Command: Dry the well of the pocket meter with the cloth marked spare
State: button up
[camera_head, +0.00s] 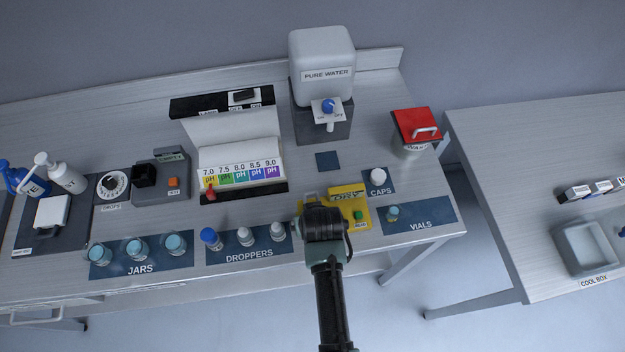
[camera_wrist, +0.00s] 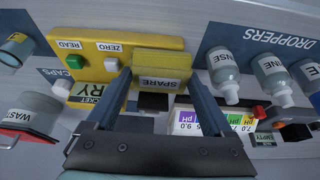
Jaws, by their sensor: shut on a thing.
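The yellow pocket meter (camera_head: 352,204) lies near the bench's front edge, between the droppers mat and the vials mat. In the wrist view the meter (camera_wrist: 90,72) shows a green READ button and a white ZERO button. My gripper (camera_head: 324,207) is over the meter's left part in the head view. In the wrist view my gripper (camera_wrist: 160,78) is shut on the olive-yellow cloth marked SPARE (camera_wrist: 160,65), held between the fingers at the meter's end. The meter's well is hidden behind the cloth and fingers. I cannot tell whether the cloth touches the well.
Dropper bottles (camera_head: 245,237) stand close to the left of my gripper. A vial (camera_head: 393,213) and a white cap (camera_head: 378,175) are to the right. The pure water tank (camera_head: 322,55) and the red-lidded waste container (camera_head: 415,130) stand behind. The pH chart (camera_head: 240,172) is back left.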

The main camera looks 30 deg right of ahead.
jog(key=shift+r+p, duration=3.35)
jog(key=shift+r, duration=0.2)
jog(key=shift+f, duration=0.1)
